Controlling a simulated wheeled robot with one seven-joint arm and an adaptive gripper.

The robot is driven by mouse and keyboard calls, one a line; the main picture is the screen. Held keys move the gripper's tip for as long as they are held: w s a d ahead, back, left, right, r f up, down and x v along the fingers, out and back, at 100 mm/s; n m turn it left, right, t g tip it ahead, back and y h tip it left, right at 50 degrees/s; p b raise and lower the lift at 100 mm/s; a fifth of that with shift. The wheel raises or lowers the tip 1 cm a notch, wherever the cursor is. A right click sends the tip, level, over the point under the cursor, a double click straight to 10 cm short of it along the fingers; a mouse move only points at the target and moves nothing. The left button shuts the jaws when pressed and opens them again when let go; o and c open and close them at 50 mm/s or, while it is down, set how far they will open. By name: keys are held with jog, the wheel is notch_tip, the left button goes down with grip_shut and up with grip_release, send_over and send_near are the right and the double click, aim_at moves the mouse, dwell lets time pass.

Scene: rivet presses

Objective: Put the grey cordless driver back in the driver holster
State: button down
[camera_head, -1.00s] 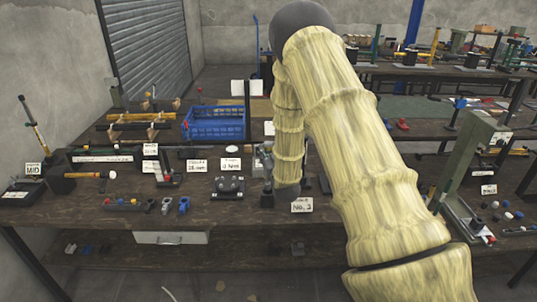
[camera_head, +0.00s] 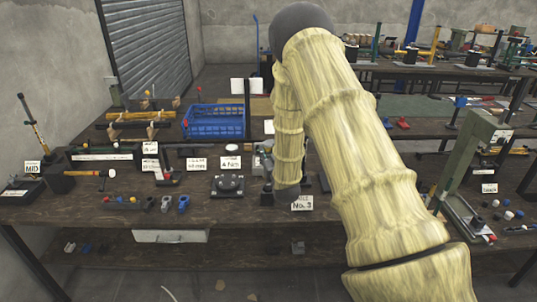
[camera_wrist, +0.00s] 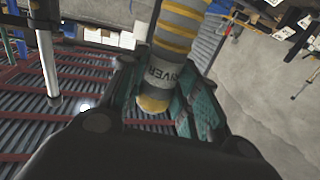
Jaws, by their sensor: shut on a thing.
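In the wrist view my gripper (camera_wrist: 160,98) has its teal fingers shut on a grey cylindrical body with yellow bands, the driver (camera_wrist: 172,70). Dark lettering reading "RIVER" shows on it, and its near end is yellowish. The far part of the driver runs out of the top of the picture. In the head view my pale arm hides the gripper and the driver. I cannot pick out the driver holster with certainty in either view.
A green press (camera_head: 467,160) stands at right.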

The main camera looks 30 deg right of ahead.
jog(key=shift+f+b, duration=2.4)
jog(key=shift+f, duration=0.85)
dwell(0.4)
jog(key=c, duration=1)
grip_release()
jog(key=v, duration=1.2)
